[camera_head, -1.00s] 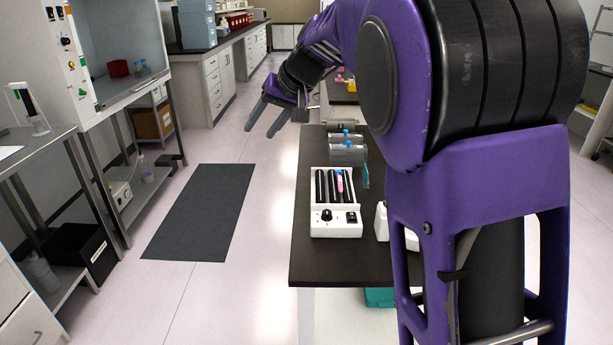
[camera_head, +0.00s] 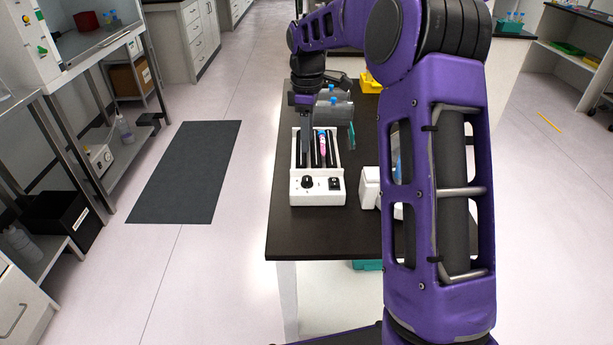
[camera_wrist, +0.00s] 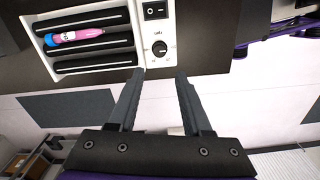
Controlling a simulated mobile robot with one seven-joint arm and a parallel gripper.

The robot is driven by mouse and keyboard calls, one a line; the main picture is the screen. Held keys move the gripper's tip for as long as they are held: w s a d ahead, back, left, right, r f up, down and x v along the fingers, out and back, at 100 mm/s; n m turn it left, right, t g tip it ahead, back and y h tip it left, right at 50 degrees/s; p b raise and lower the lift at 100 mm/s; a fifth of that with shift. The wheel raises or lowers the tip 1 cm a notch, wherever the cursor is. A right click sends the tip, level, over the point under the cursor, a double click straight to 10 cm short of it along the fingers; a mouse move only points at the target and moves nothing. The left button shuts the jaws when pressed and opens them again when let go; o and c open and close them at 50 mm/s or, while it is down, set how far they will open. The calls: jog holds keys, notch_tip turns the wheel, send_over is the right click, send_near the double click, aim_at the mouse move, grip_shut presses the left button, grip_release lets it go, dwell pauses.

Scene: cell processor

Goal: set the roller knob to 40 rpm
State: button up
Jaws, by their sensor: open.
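The white tube roller (camera_head: 318,199) stands on the dark bench. Its black roller knob (camera_head: 307,182) is at the front left of its panel, with a black switch (camera_head: 335,183) to its right. In the wrist view the knob (camera_wrist: 159,48) sits just beyond the fingertips, with the rocker switch (camera_wrist: 155,10) above it. A pink tube with a blue cap (camera_wrist: 75,37) lies on the black rollers. My gripper (camera_wrist: 156,72) is open and empty, apart from the knob. In the head view my gripper (camera_head: 303,130) hangs over the rollers. The knob's setting is too small to read.
The dark bench top (camera_head: 290,240) has free room in front of the roller. A white container (camera_head: 370,187) stands close to its right. A dark mat (camera_head: 185,170) lies on the floor to the left.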

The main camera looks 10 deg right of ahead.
aim_at(307, 178)
notch_tip(307, 178, down, 12)
jog(key=shift+f+b, duration=0.2)
jog(key=shift+b, duration=0.55)
grip_shut()
